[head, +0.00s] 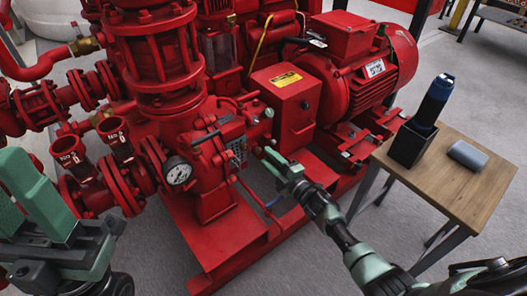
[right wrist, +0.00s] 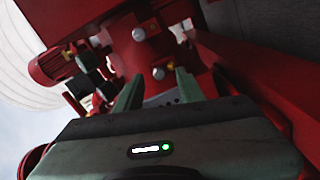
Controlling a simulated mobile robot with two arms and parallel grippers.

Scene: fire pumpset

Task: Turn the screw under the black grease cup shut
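The red pump (head: 205,165) stands in the head view. My right gripper (head: 268,154) is in front of its right side, below a small silver round fitting (head: 269,112). In the right wrist view the gripper (right wrist: 158,92) is open, its two green fingers apart. Behind the fingers are a silver dome (right wrist: 160,73) and another silver dome (right wrist: 139,34) on red parts. No contact is clear. I cannot make out for certain the black grease cup or the screw under it. My left gripper (head: 35,195) is at the left edge; its fingertips are unclear.
A red motor (head: 365,65) and a red box (head: 286,103) stand behind my right gripper. A wooden table (head: 472,190) at right carries a black holder (head: 410,144) with a dark cylinder and a grey object (head: 467,154). A pressure gauge (head: 177,171) faces forward.

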